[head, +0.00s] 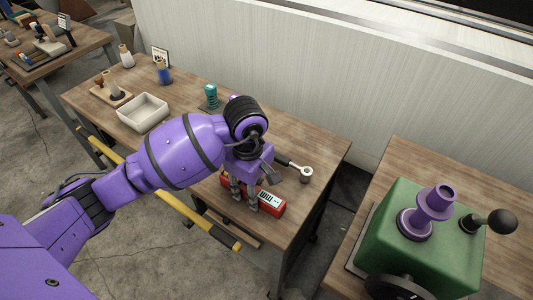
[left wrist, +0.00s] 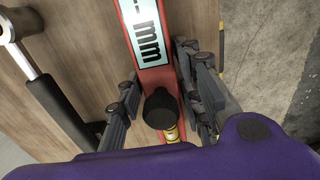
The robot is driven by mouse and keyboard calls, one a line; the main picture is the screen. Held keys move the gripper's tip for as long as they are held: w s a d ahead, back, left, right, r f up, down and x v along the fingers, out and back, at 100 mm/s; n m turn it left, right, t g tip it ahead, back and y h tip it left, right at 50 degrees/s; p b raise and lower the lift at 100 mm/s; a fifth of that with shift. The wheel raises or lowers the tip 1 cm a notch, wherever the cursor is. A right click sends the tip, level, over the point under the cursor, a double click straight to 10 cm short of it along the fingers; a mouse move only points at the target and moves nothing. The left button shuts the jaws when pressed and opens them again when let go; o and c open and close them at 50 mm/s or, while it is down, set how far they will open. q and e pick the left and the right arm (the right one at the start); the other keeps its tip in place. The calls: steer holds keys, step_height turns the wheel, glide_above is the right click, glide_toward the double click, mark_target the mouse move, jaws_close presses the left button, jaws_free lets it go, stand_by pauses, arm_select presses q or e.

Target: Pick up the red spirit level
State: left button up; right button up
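The red spirit level (head: 272,204) lies along the front right part of the wooden table, partly hidden by my left gripper (head: 244,196). In the left wrist view the red spirit level (left wrist: 143,30) runs between the two fingers of my left gripper (left wrist: 160,100), with its "mm" label facing up. The fingers are apart, one on each side of it. A gap shows on the left side; the right finger is very close to it, and I cannot tell whether it touches. My right gripper is not in view.
A white tray (head: 143,113), a teal spool (head: 210,97) and a blue item (head: 164,75) stand farther left. A green machine (head: 425,240) stands right.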

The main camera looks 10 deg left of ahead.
arm_select(q)
jaws_close()
steer(key=shift+r, duration=0.15)
